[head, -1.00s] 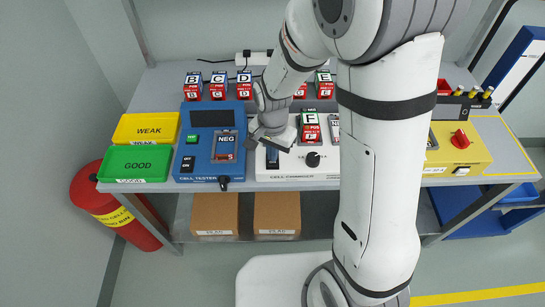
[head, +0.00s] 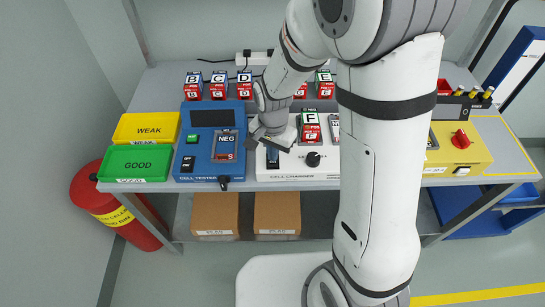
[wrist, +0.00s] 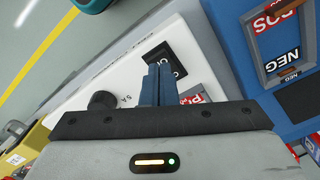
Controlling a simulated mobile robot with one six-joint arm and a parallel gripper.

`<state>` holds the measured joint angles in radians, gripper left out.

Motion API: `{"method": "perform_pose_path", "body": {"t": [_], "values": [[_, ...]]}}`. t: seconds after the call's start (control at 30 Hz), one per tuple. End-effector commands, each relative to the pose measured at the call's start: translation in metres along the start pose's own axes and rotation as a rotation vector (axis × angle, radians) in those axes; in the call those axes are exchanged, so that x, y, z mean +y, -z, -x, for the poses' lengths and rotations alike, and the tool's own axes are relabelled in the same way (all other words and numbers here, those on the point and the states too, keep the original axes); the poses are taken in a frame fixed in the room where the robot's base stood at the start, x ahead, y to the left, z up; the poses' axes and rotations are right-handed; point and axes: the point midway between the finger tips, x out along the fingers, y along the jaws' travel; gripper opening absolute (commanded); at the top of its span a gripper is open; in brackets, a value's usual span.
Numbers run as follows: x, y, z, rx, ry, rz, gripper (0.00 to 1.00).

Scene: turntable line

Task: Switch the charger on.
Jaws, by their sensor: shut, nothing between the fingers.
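The charger (head: 305,178) is a white box lettered CELL CHARGER on the bench, partly behind my arm. It has a black knob (head: 312,159), which also shows in the wrist view (wrist: 102,101). A cell marked F (head: 310,120) stands at its back. In the wrist view a black switch (wrist: 178,68) with white lettering lies right at my fingertips; whether they touch it, and its position, I cannot tell. My gripper (head: 272,162) is over the left part of the charger, its blue fingers (wrist: 157,68) together and empty, pointing down.
The blue cell tester (head: 200,150) stands close on the left of the charger. Farther left are the yellow WEAK bin (head: 146,128) and green GOOD bin (head: 135,162). Several marked cells stand behind. A yellow box with a red knob (head: 460,139) is at the right.

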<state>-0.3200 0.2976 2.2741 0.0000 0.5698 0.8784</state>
Motion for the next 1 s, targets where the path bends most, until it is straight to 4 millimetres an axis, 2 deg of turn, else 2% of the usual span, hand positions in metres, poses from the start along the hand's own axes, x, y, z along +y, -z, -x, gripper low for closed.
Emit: {"method": "perform_pose_path", "body": {"t": [1.0], "values": [[0.0, 0.0, -0.016, 0.0, 0.0, -0.001, 0.0]]}}
